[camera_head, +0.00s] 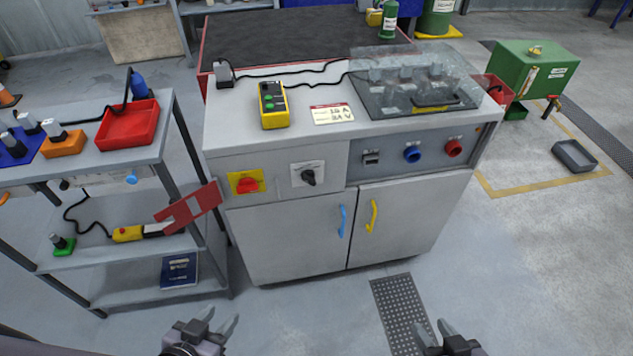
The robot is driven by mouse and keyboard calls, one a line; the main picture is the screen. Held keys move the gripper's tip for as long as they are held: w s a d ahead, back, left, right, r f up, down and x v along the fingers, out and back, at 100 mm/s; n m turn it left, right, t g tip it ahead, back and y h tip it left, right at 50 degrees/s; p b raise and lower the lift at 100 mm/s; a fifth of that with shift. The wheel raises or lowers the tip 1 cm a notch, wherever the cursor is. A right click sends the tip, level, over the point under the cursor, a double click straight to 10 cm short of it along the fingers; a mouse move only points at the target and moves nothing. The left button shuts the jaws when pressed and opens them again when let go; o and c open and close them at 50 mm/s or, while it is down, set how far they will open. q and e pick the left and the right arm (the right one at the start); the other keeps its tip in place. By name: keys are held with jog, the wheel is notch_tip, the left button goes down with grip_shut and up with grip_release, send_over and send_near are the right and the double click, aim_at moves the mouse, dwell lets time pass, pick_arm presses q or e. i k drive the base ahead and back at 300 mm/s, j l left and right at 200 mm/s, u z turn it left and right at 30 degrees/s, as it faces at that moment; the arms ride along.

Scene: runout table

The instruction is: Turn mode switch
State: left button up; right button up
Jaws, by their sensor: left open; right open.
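A black rotary mode switch (308,177) sits on a pale square plate on the front panel of the grey cabinet (290,240). To its left is a red rotary switch (247,184) on a yellow plate. My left gripper (219,326) is open and empty at the bottom of the view, below and left of the cabinet. My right gripper (434,330) is open and empty at the bottom, right of the middle. Both grippers are well apart from the switch. The switch is unobstructed, but its markings are too small to read.
Blue (412,154) and red (454,148) round sockets are right of the switch. Blue (342,221) and yellow (373,216) handles are on the doors below. A yellow control box (273,104) and clear cover (415,80) are on top. A grey shelf (110,254) stands left; floor in front is clear.

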aim_at(307, 176)
jog(key=i+l, duration=0.1)
jog(key=l, duration=0.4)
jog(key=i+l, duration=0.1)
jog(key=l, duration=0.4)
jog(key=i+l, duration=0.15)
jog(key=l, duration=0.4)
jog(key=u, duration=0.05)
